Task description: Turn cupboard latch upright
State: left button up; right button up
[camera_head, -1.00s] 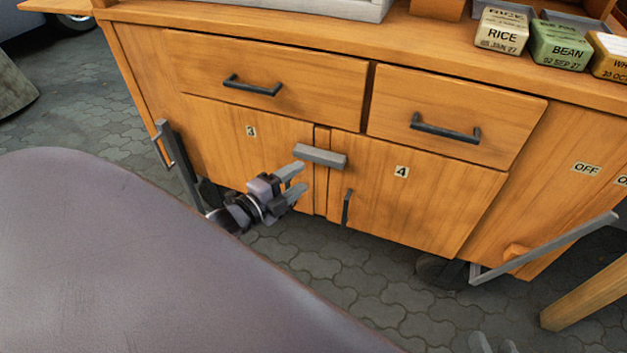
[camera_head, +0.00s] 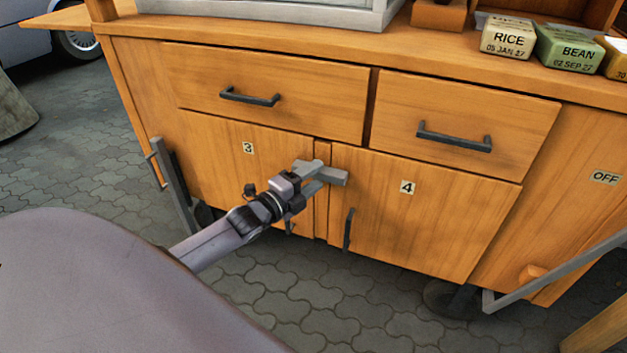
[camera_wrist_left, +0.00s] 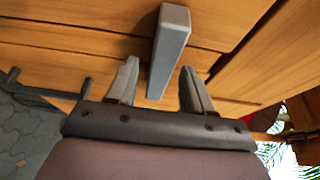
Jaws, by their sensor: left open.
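The cupboard latch is a grey bar (camera_head: 333,177) lying across the gap between door 3 (camera_head: 222,148) and door 4 (camera_head: 430,205). It is close to level in the head view, not upright. My left gripper (camera_head: 315,176) is open at the left end of the latch. In the left wrist view the latch (camera_wrist_left: 170,50) runs between the two open fingers of the gripper (camera_wrist_left: 158,85), with a gap on each side. The fingers partly hide the latch's left part in the head view. My right gripper does not show.
Two drawers with dark handles (camera_head: 249,97) (camera_head: 454,138) sit above the doors. Door 4 has a dark vertical handle (camera_head: 348,229). A grey bar handle (camera_head: 560,270) juts out at lower right. RICE (camera_head: 507,40) and BEAN (camera_head: 570,48) boxes stand on the top. Paved floor lies below.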

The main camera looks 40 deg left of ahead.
pick_arm(q)
jog(key=shift+w, duration=0.35)
jog(key=shift+c, duration=0.3)
grip_shut()
